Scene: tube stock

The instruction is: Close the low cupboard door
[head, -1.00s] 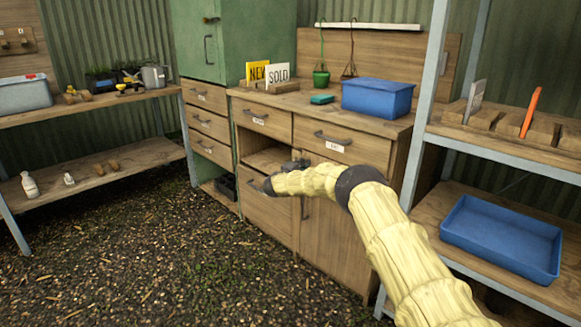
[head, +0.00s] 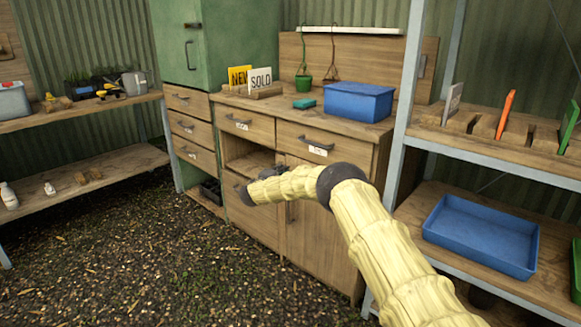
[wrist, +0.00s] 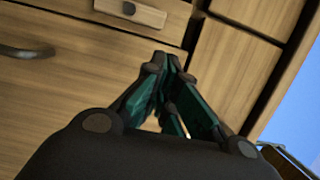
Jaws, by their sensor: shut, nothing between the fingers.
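The low cupboard door (head: 325,243) is the plain wooden front at the lower right of the wooden cabinet in the head view. My arm crosses in front of its upper part, so I cannot tell whether it stands slightly ajar. My gripper (head: 270,172) is small and partly hidden behind my wrist, by the cabinet's open compartment and the door's upper left. In the wrist view, the gripper's dark and teal fingers (wrist: 162,62) are shut and empty in front of wooden panels. A dark gap runs between panels beyond them.
A lower left front (head: 250,217) sits beside the door, with an open compartment (head: 252,160) above. A metal-framed shelf with a blue tray (head: 482,236) stands close on the right. A blue box (head: 358,101) rests on the cabinet top. The gravel floor (head: 130,255) at left is clear.

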